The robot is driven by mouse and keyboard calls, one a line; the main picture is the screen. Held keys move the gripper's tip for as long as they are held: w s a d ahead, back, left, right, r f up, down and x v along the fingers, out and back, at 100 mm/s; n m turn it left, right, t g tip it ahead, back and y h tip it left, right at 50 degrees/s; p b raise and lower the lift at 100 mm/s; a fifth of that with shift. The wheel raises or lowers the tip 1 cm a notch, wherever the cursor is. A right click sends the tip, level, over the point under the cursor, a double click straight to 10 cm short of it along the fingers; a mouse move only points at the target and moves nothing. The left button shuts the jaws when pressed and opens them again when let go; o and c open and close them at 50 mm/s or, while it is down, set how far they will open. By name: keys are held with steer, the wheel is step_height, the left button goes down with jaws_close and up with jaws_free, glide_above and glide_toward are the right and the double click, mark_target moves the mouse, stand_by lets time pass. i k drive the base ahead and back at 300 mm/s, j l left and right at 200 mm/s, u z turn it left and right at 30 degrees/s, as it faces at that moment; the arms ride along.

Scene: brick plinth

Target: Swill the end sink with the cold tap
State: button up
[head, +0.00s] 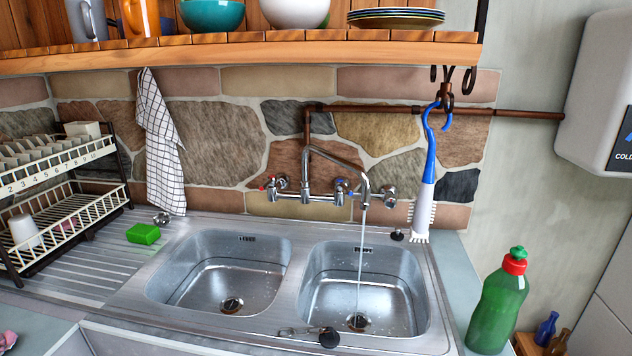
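A steel double sink is set in the counter. The right bowl (390,300) stands at the counter's right end, and the left bowl (215,265) is beside it. A wall-mounted mixer (305,194) has a red-marked handle (271,184) on its left and a blue-marked cold handle (343,188) on its right. Its swivel spout (335,163) points over the right bowl. A thin stream of water (361,260) runs from it down to the right bowl's drain (358,321). Both bowls look wet, with drops on them. My gripper is not in view.
A black plug (329,338) lies on the front rim; another (397,234) is at the back. A brush (424,200) hangs right of the spout. A green bottle (498,305) stands right. Green soap (143,234) and a dish rack (60,205) are left. A shelf (240,48) overhangs.

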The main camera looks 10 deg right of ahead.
mark_target(338, 183)
steer(key=i+j, duration=0.2)
steer(key=j, duration=0.2)
steer(key=i+j, duration=0.15)
steer(key=j, duration=0.2)
steer(key=i+j, duration=0.2)
steer(key=j, duration=0.2)
steer(key=i+j, duration=0.2)
steer(key=j, duration=0.15)
